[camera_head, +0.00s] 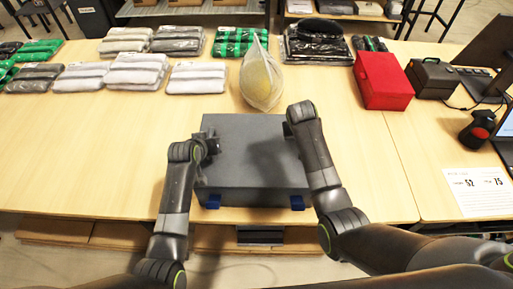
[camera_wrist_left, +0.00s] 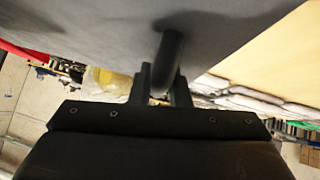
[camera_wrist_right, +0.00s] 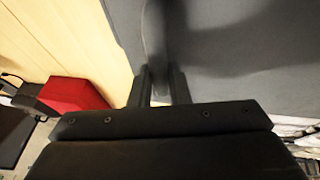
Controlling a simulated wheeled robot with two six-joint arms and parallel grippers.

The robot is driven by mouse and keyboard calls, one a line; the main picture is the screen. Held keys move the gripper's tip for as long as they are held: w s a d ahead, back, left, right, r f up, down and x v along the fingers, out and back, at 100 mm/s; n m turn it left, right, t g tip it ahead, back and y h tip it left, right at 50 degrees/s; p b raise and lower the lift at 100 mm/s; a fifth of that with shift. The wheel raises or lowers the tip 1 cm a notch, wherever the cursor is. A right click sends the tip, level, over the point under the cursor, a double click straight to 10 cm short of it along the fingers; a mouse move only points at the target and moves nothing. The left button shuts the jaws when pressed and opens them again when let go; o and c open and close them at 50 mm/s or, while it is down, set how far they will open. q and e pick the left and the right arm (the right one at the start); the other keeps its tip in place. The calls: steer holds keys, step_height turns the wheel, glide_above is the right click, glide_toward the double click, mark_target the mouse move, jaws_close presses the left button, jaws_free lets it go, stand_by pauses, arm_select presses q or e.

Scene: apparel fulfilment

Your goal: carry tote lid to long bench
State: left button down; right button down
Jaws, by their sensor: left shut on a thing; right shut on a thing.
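The tote lid (camera_head: 250,165) is a dark grey slab with blue latches (camera_head: 297,202) along its near side. It lies roughly level over the front edge of the long wooden bench (camera_head: 90,150); whether it touches the bench I cannot tell. My left gripper (camera_head: 208,150) is at its left side and my right gripper (camera_head: 294,127) at its right side. In the left wrist view my fingers (camera_wrist_left: 160,85) are shut on a dark handle (camera_wrist_left: 170,55) of the lid. In the right wrist view my fingers (camera_wrist_right: 160,85) are shut on the other handle (camera_wrist_right: 157,35).
A yellow item in a clear bag (camera_head: 261,78) stands just behind the lid. Wrapped garments (camera_head: 137,72) line the back. A red box (camera_head: 382,80), a black device (camera_head: 432,78) and a scanner (camera_head: 476,130) are at right. The bench left of the lid is bare.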

arm_select(q)
steer(key=shift+r, duration=0.1)
arm_select(e)
steer(key=shift+r, duration=0.1)
